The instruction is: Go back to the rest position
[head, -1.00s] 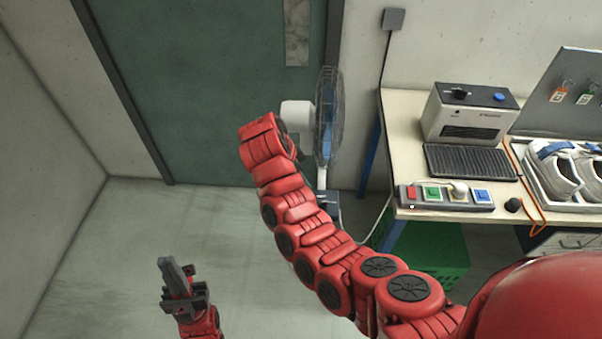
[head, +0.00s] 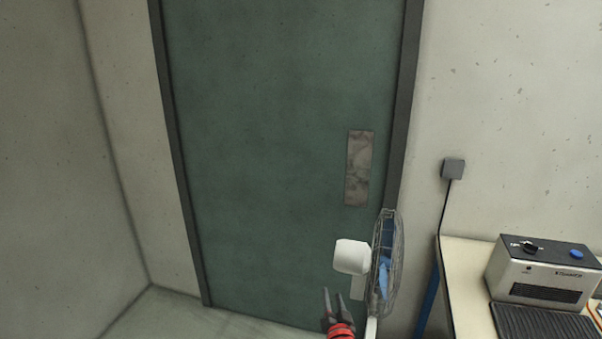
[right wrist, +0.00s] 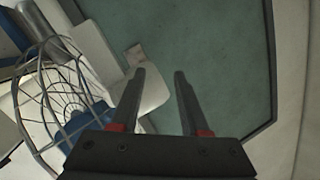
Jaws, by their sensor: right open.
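My right gripper (head: 333,303) shows at the bottom of the head view, its two dark fingers pointing up and spread apart. It also shows in the right wrist view (right wrist: 158,80), open, with nothing between the fingers. It is just left of and below the white motor housing of the fan in the head view. My left gripper is not in the head view.
A caged fan (head: 386,265) stands close beside my right gripper; its cage (right wrist: 65,95) fills the left of the right wrist view. A green door (head: 270,150) is behind. A bench (head: 462,290) with a grey machine (head: 543,275) stands at the right.

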